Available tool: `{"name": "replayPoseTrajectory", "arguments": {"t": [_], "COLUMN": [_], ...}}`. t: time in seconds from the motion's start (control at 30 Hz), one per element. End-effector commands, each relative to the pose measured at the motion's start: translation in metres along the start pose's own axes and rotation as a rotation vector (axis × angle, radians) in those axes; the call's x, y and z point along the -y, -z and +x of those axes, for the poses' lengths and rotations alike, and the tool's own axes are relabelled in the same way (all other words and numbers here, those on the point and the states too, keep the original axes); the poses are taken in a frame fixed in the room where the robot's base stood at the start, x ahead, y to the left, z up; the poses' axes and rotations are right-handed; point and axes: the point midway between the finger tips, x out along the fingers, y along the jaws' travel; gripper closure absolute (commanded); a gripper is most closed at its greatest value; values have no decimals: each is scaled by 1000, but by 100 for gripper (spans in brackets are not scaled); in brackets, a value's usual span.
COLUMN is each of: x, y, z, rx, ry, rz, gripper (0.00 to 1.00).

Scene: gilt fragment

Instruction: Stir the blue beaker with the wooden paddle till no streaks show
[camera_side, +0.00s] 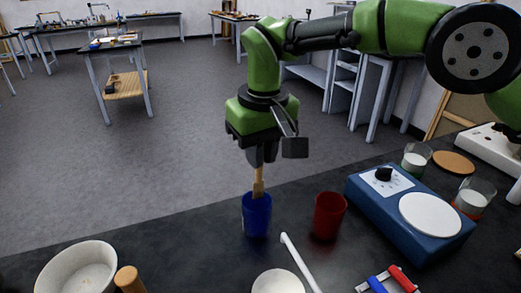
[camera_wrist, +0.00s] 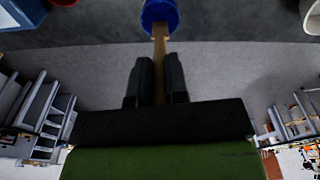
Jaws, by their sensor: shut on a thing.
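The blue beaker (camera_side: 257,218) stands upright on the black bench, left of a red beaker (camera_side: 328,216). My gripper (camera_side: 262,160) is above the blue beaker and shut on the wooden paddle (camera_side: 258,186). The paddle points down, and its lower end goes into the blue beaker, where the rim hides it. In the wrist view the paddle (camera_wrist: 159,60) runs between the two dark fingers (camera_wrist: 157,78) to the blue beaker (camera_wrist: 160,12) at the top edge. The beaker's contents do not show, so I cannot tell whether there are streaks.
A blue hotplate with a white top (camera_side: 430,215) stands right of the red beaker. A white mortar (camera_side: 78,268), a wooden pestle (camera_side: 129,279), a white dish (camera_side: 278,282) and a white rod (camera_side: 299,262) lie in front. Glass beakers stand at the right. The bench's far edge runs behind the blue beaker.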

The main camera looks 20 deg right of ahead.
Motion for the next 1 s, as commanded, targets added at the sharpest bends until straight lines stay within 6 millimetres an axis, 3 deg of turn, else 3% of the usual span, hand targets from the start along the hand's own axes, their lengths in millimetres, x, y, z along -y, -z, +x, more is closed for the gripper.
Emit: {"name": "replayPoseTrajectory", "arguments": {"t": [0.27,0.7,1.0], "x": [0,-1,-1], "y": [1,5,5], "z": [-5,-47,-50], "rx": [-1,-2,0], "ry": [1,0,0], "rz": [0,0,0], "gripper": [100,100,100]}}
